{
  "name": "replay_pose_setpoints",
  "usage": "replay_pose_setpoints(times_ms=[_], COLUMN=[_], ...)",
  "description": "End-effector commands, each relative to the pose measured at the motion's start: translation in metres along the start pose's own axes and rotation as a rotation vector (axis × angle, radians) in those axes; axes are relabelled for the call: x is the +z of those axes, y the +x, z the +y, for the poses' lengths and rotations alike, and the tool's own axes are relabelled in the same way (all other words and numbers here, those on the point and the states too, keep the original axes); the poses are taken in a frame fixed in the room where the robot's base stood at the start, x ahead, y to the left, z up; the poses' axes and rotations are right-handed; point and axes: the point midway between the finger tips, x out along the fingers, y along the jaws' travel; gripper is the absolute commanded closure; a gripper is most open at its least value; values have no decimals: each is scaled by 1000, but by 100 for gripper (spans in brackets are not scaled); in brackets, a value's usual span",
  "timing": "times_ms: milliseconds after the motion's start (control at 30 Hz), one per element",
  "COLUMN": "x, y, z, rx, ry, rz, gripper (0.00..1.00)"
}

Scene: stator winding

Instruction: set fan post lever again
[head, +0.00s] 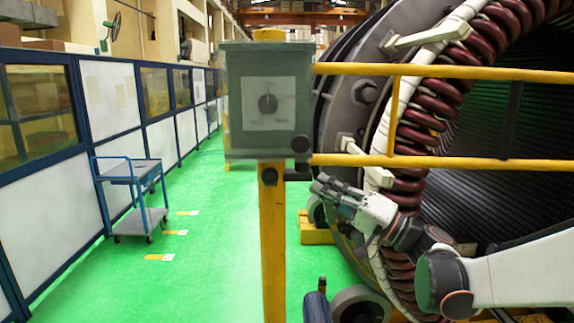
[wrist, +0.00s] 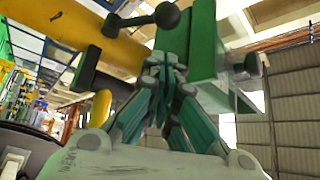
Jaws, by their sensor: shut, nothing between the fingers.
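A dark round knob (head: 268,176) sits on the post just under the box. In the wrist view a dark lever with a ball end (wrist: 168,15) stands out from the yellow post (wrist: 75,30), beside the green box (wrist: 203,40). My gripper (head: 322,184) is shut and empty, right of the post and below the box. In the wrist view its fingertips (wrist: 165,67) lie just below the lever's ball in the picture; whether they touch it cannot be told.
Yellow rails (head: 440,72) run right from the box, above my arm. The large stator with dark red coils (head: 455,55) fills the right side, close behind my gripper. A blue cart (head: 130,173) stands on the green floor at left. The floor between cart and post is clear.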

Motion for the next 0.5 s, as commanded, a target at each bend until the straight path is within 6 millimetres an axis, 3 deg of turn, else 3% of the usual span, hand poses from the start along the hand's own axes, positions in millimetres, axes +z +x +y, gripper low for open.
replay_pose_setpoints(times_ms=[233,500], x=[0,1], y=[12,58], z=[0,-1], rx=[1,0], ry=[1,2], rz=[-1,-4], gripper=[100,100])
